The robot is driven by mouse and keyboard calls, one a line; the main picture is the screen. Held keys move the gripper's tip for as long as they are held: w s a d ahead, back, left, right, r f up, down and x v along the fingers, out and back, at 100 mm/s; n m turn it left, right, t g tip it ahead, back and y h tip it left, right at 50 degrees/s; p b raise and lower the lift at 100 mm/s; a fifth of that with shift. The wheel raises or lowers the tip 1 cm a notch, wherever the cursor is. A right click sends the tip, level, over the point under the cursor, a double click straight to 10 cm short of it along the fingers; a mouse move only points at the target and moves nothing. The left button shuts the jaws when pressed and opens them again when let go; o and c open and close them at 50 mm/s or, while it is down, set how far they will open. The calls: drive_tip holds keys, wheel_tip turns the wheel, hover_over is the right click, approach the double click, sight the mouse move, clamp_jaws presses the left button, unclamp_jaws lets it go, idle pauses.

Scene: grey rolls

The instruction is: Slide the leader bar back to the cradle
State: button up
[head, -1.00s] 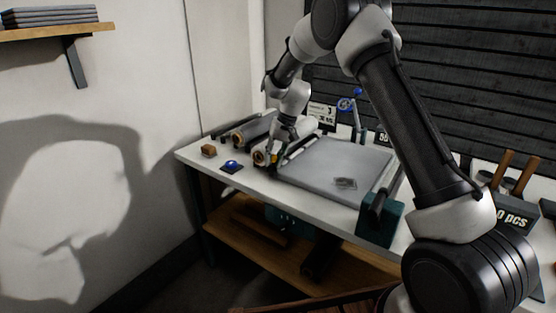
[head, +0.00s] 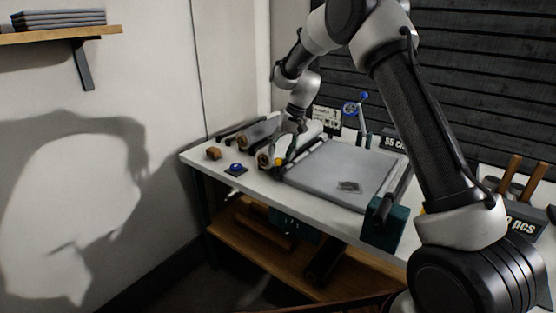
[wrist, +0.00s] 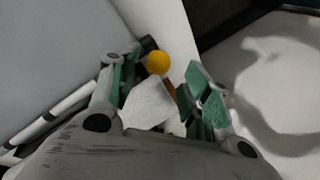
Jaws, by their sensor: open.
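The leader bar (head: 302,149) seems to be the thin light bar along the left edge of the grey bed (head: 345,165), with an orange-yellow knob (head: 278,161) at its near end. The bar shows at the lower left of the wrist view (wrist: 55,120). The knob (wrist: 159,62) lies just beyond my gripper (wrist: 163,82), between the lines of its two green-padded fingers. The fingers are apart, with nothing visibly clamped. In the head view my gripper (head: 283,143) is just above the knob, beside a grey roll (head: 262,133). I cannot clearly make out the cradle.
A dark green block (head: 385,226) with a long bar is at the bed's right. A blue-knobbed lever (head: 362,106) stands behind. Floor left of the bench looks clear.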

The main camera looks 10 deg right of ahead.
drive_tip(key=v, duration=0.8)
drive_tip(key=s+d+f+h, duration=0.1)
drive_tip(key=s+d+f, duration=0.2)
drive_tip(key=s, duration=0.3)
drive_tip(key=s+d+r+t+h, duration=0.1)
drive_tip(key=s+d+r, duration=0.3)
drive_tip(key=s, duration=0.8)
drive_tip(key=s+d+r+t, duration=0.2)
drive_tip(key=s+d+r, duration=0.3)
drive_tip(key=s, duration=0.7)
drive_tip(key=s+d+r+t+h, duration=0.1)
drive_tip(key=s+d+r, duration=0.4)
drive_tip(key=s, duration=0.7)
drive_tip(key=d, duration=0.2)
drive_tip(key=shift+d+h, duration=0.3)
drive_tip(key=shift+d, duration=0.05)
